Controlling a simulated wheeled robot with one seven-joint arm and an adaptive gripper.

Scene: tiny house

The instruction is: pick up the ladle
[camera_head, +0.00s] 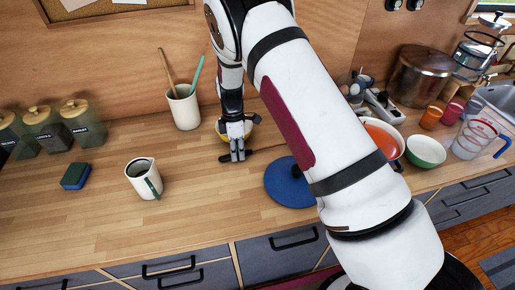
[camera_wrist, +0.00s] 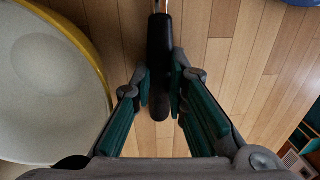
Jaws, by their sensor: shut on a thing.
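The ladle shows in the wrist view as a black handle (camera_wrist: 159,45) with a thin metal shaft at the top of the picture. My gripper (camera_wrist: 161,88) has its green-padded fingers on either side of this handle and is shut on it. In the head view my gripper (camera_head: 236,155) points down at the wooden counter, and part of a thin dark handle lies to its right. The ladle's bowl end is hidden behind my arm in the head view and outside the wrist view.
A yellow-rimmed bowl (camera_wrist: 103,62) is close beside my gripper. A blue lid (camera_head: 283,187) lies to the right, partly behind my arm. A utensil crock (camera_head: 184,108), a white pitcher (camera_head: 142,181) and a sponge (camera_head: 75,176) stand left. A green bowl (camera_head: 426,152) is right. The front-left counter is clear.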

